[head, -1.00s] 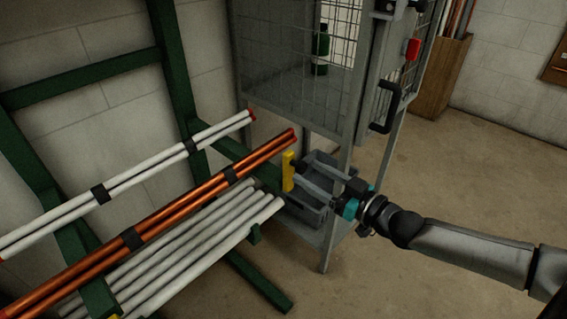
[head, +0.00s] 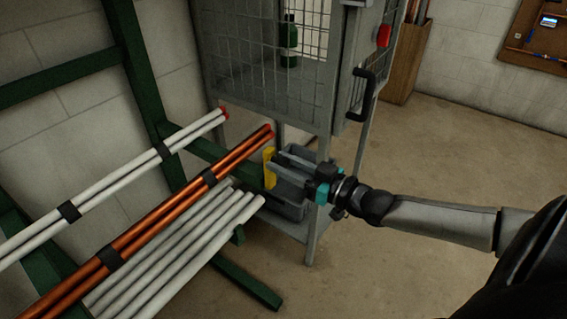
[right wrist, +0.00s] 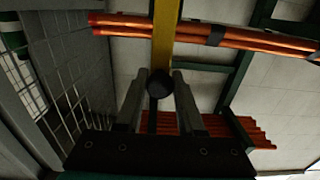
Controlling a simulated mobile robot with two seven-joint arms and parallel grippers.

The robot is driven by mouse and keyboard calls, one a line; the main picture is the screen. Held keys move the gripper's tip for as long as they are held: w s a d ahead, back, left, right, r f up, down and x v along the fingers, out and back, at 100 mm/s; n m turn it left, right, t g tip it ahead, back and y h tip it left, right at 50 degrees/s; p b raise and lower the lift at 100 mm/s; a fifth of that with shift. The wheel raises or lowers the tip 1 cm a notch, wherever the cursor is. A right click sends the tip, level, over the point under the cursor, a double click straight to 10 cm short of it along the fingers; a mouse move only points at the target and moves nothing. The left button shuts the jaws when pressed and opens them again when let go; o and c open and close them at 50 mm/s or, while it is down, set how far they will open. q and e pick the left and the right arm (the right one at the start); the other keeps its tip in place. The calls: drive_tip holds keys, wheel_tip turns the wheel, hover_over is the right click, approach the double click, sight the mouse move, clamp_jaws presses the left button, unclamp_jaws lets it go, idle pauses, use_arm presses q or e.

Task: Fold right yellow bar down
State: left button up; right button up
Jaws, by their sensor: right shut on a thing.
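The yellow bar (head: 269,167) stands upright at the end of the lower green rack arm, beside the tips of the orange pipes. It also shows in the right wrist view (right wrist: 166,38), with a round black knob (right wrist: 160,84) on its end. My right gripper (head: 281,166) reaches the bar from the right. In the right wrist view its two fingers (right wrist: 160,90) lie on either side of the knob and are shut on it. In the head view the fingers hide the knob. My left gripper is not in view.
Orange pipes (head: 180,206) and white pipes (head: 113,187) lie on the green rack (head: 145,92) at left. A grey mesh cage (head: 262,75) with a black handle (head: 362,95) stands close behind the gripper. A grey bin sits on its low shelf. The floor at right is clear.

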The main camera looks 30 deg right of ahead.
clamp_jaws()
idle(0.9)
